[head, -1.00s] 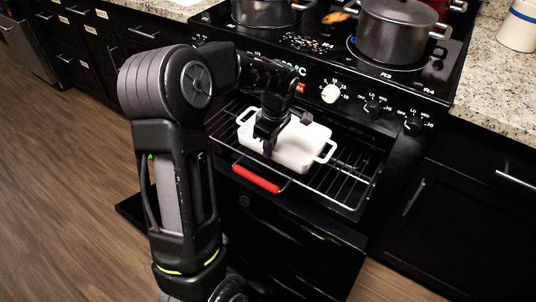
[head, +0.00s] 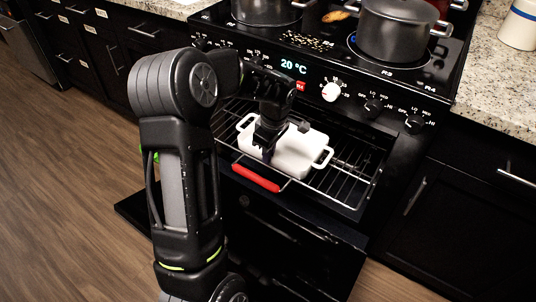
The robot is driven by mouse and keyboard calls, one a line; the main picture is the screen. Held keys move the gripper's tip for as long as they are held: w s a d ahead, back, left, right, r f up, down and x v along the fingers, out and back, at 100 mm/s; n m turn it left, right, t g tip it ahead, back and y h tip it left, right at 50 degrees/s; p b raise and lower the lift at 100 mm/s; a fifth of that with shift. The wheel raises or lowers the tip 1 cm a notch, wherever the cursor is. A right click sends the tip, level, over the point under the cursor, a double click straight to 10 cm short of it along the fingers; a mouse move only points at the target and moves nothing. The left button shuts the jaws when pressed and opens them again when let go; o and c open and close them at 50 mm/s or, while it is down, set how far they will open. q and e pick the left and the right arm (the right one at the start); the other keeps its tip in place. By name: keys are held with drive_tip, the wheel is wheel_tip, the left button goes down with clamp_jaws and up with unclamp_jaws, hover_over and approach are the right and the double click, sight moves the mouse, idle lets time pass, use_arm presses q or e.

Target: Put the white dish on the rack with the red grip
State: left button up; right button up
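The white dish (head: 295,152) has a handle at each end and sits on or just above the oven rack (head: 345,180), inside the open oven. The rack is pulled partly out and has a red grip (head: 256,178) at its front. My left gripper (head: 266,150) points down at the near left side of the dish, over its wall. The arm hides part of the dish, and I cannot tell whether the fingers are closed on the wall. My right gripper is not in view.
The oven door (head: 285,240) hangs open below the rack. Two dark pots (head: 393,30) stand on the hob above, one at each side. Control knobs (head: 331,92) line the front panel. Granite counter (head: 495,75) lies to the right. Wooden floor is clear at left.

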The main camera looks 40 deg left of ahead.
use_arm(q)
drive_tip(key=o, duration=0.4)
drive_tip(key=shift+o, duration=0.2)
drive_tip(key=shift+r, duration=0.2)
wheel_tip(320, 180, up, 12)
drive_tip(key=d+p, duration=0.1)
drive_tip(key=p, duration=0.1)
drive_tip(key=shift+d, duration=0.2)
drive_tip(key=shift+f, duration=0.1)
